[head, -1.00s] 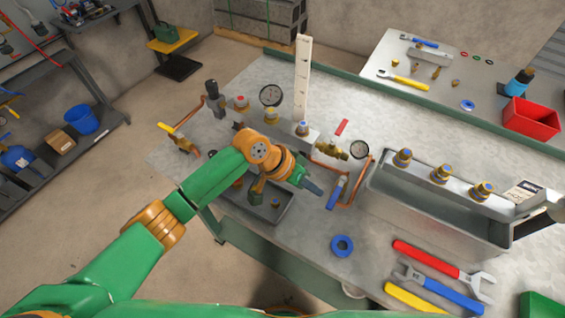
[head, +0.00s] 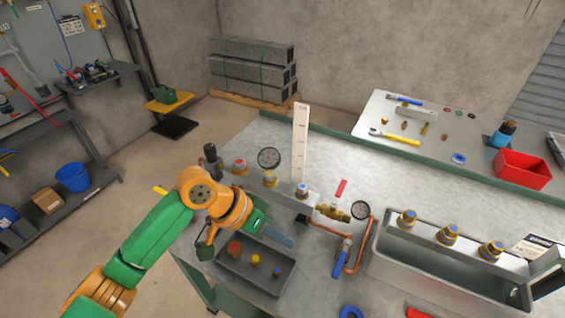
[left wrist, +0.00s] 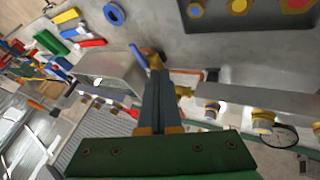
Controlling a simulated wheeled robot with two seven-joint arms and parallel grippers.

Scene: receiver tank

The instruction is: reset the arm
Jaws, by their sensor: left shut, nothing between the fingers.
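My left arm comes in from the left of the head view over the metal bench (head: 330,125). My left gripper (head: 280,239) is shut and empty, with its fingers pointing right above the grey tray (head: 232,267). In the left wrist view, the two dark fingers (left wrist: 160,95) lie together with nothing between them. Part of the tray is hidden behind the gripper in the head view. My right gripper is in neither view.
Behind the gripper stand a pressure gauge (head: 269,158) and a tall white scale (head: 300,140). A brass valve (head: 333,213) and a blue-handled valve (head: 342,257) are to its right. Farther right is a metal trough (head: 430,262) with brass fittings. A red bin (head: 522,169) sits at the back.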

